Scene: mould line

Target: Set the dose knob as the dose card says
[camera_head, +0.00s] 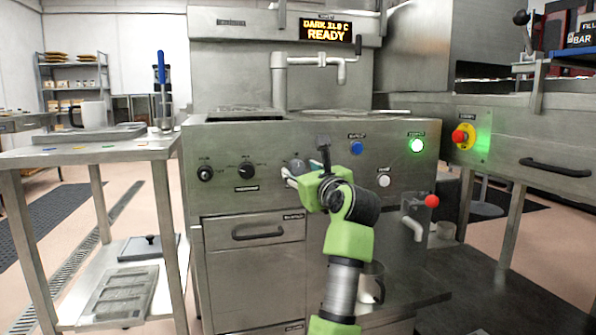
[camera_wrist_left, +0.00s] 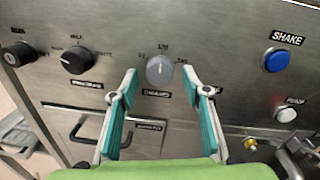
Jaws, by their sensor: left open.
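The grey dose knob (camera_wrist_left: 160,69) is on the steel machine front, with small numbers around it and a label below that seems to read GRAMS. The number above it looks like 120; its light pointer mark is roughly upright. In the head view the knob (camera_head: 297,165) is partly behind my left arm. My left gripper (camera_wrist_left: 158,92) is open, its teal fingers apart on either side of the knob and slightly below it, holding nothing. It also shows in the head view (camera_head: 289,176) close to the panel. I see no dose card that I can identify. My right gripper is out of view.
Two black knobs (camera_wrist_left: 76,60) (camera_wrist_left: 18,54) are left of the dose knob. A blue button (camera_wrist_left: 277,60) and a white button (camera_wrist_left: 285,113) are to the right. A drawer handle (camera_head: 258,232) is below. The display (camera_head: 326,31) reads READY. A steel table (camera_head: 100,150) stands left.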

